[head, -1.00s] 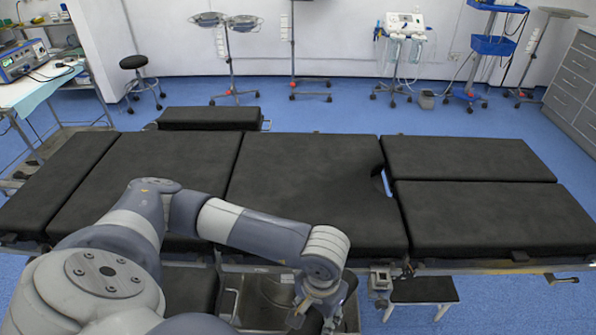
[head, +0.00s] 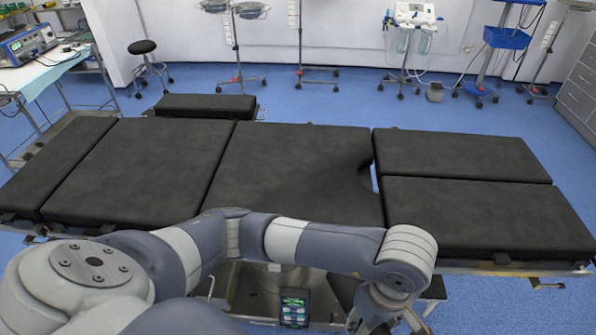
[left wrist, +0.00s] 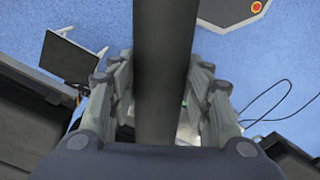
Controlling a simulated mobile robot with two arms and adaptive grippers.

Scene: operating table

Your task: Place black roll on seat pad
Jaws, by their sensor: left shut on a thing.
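The black roll (left wrist: 165,45) shows in the left wrist view as a long dark cylinder running up the middle. My left gripper (left wrist: 158,90) is shut on it, with one finger on each side. In the head view my left arm reaches across the front of the operating table, and its wrist is low at the right of centre. The roll cannot be made out there. The wide black pad with a cut-out at its right edge, which looks like the seat pad (head: 290,165), is bare. My right gripper is not in view.
Black back pads (head: 150,170) lie left of the seat pad, and two leg pads (head: 460,155) lie to its right. A metal basin (head: 255,290) and a small screen (head: 294,308) are at the table's front. A monitor or stool-like panel (left wrist: 70,57) shows in the wrist view.

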